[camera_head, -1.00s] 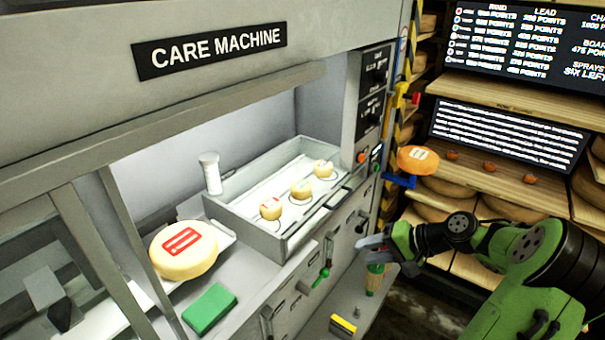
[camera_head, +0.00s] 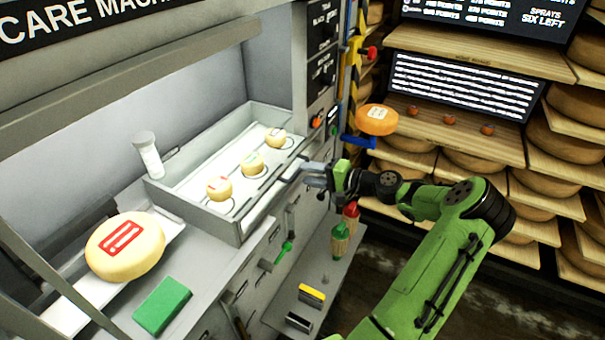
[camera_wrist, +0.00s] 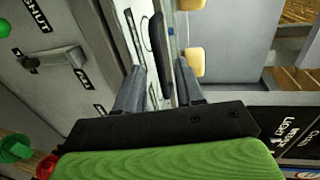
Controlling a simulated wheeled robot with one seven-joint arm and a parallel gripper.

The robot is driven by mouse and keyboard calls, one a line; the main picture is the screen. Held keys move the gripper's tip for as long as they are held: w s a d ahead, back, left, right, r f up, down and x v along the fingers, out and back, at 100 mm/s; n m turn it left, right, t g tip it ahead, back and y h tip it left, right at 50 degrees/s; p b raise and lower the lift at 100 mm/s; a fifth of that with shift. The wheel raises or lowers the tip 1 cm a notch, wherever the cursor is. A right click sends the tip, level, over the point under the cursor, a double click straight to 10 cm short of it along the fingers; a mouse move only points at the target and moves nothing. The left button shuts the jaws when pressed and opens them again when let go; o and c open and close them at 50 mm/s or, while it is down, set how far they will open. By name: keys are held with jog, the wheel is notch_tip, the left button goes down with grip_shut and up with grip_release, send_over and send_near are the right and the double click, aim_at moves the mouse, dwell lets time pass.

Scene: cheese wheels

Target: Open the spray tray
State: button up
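The grey spray tray (camera_head: 180,206) stands in the care machine with three small round cheeses on its white floor. Its front wall runs along the machine's front edge, with a handle (camera_head: 291,171) near the right end. My gripper (camera_head: 308,176) is at that handle. In the wrist view my gripper's fingers (camera_wrist: 159,78) are spread, with a dark handle bar (camera_wrist: 160,48) in the gap between them. I cannot tell whether either finger touches the bar.
A large cheese wheel (camera_head: 125,247) and a green block (camera_head: 161,305) lie left of the tray. A green-handled lever (camera_head: 286,248) sticks out of the front panel below. Red and green brushes or bottles (camera_head: 341,238) stand on a low shelf. An orange cheese (camera_head: 376,120) sits on a blue bracket at right.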

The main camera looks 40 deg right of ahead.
jog(key=x, duration=0.2)
jog(key=shift+w+a+f, duration=0.1)
jog(key=shift+w, duration=0.3)
grip_shut()
